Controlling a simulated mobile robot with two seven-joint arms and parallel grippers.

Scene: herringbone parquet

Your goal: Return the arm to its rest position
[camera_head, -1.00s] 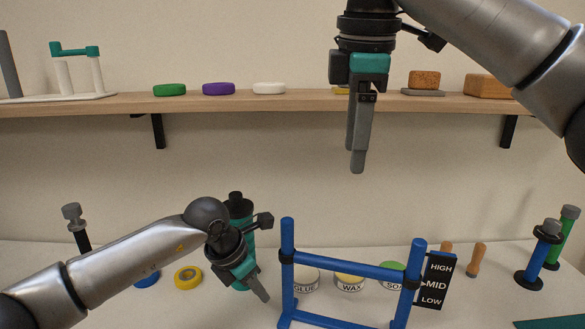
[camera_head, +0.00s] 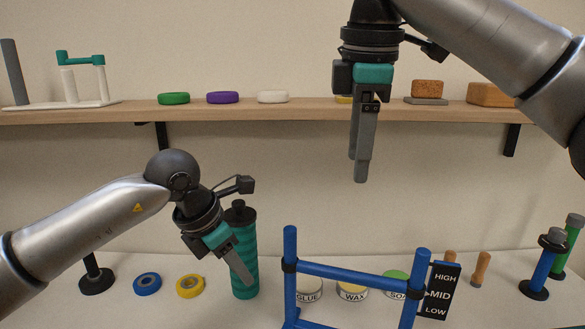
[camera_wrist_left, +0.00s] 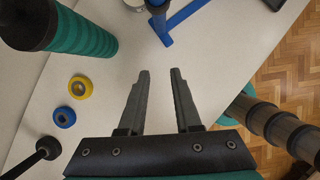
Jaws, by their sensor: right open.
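My left gripper (camera_head: 246,280) hangs tilted over the bench, in front of a teal ribbed bottle (camera_head: 243,262) in the head view. In the left wrist view its two fingers (camera_wrist_left: 160,74) are apart with nothing between them. The bottle (camera_wrist_left: 88,35) stands there at the upper left, apart from the fingers. My right gripper (camera_head: 358,172) points down in front of the shelf, high above the bench. Its fingers overlap in this view, and I see nothing held in them.
A blue frame (camera_head: 350,276) stands right of my left gripper, with labelled tins (camera_head: 352,291) behind it and a HIGH/MID/LOW sign (camera_head: 440,291) beside it. Blue (camera_head: 147,284) and yellow (camera_head: 190,286) rings lie on the bench. The wooden shelf (camera_head: 300,112) runs behind my right gripper.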

